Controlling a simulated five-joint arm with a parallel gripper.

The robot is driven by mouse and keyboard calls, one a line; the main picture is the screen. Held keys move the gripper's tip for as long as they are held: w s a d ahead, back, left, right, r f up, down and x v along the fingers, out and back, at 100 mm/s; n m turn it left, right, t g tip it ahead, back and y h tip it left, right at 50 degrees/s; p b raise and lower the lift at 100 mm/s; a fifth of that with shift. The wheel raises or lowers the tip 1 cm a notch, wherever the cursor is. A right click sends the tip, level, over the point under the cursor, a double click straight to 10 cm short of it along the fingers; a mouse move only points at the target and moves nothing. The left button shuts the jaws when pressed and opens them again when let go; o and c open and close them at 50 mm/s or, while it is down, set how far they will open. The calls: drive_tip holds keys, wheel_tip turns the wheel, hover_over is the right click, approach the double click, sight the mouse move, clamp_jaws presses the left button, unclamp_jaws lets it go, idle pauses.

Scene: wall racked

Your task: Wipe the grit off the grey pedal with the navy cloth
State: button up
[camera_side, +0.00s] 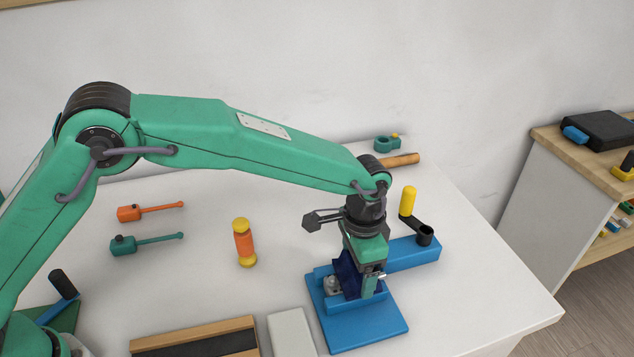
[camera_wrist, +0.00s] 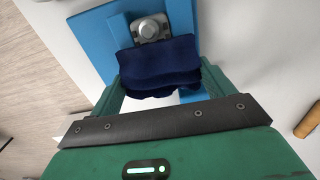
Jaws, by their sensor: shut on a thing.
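The navy cloth (camera_side: 346,277) is bunched between the fingers of my gripper (camera_side: 362,285). In the wrist view, the cloth (camera_wrist: 158,62) hangs folded between the two green fingers of my gripper (camera_wrist: 160,88). A small grey metal part with a round knob (camera_wrist: 148,27) sits just beyond the cloth on a blue fixture; it also shows in the side view (camera_side: 332,285). I cannot tell whether this part is the grey pedal. The cloth's lower edge comes close to it or touches it; I cannot tell which. I cannot make out any grit.
The blue fixture (camera_side: 365,328) has an arm (camera_side: 413,252) with a yellow-handled crank (camera_side: 407,201). A pale slab (camera_side: 291,332) and a wooden-edged tray (camera_side: 150,347) lie at the front. An orange-yellow roller (camera_side: 243,243) stands left, with clear table around it.

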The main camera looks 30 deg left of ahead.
drive_tip(key=shift+w+d, duration=1.35)
drive_tip(key=shift+d, duration=0.05)
drive_tip(key=shift+s+a, duration=1.55)
drive_tip(key=shift+w+d+r, duration=0.1)
drive_tip(key=shift+r, duration=4)
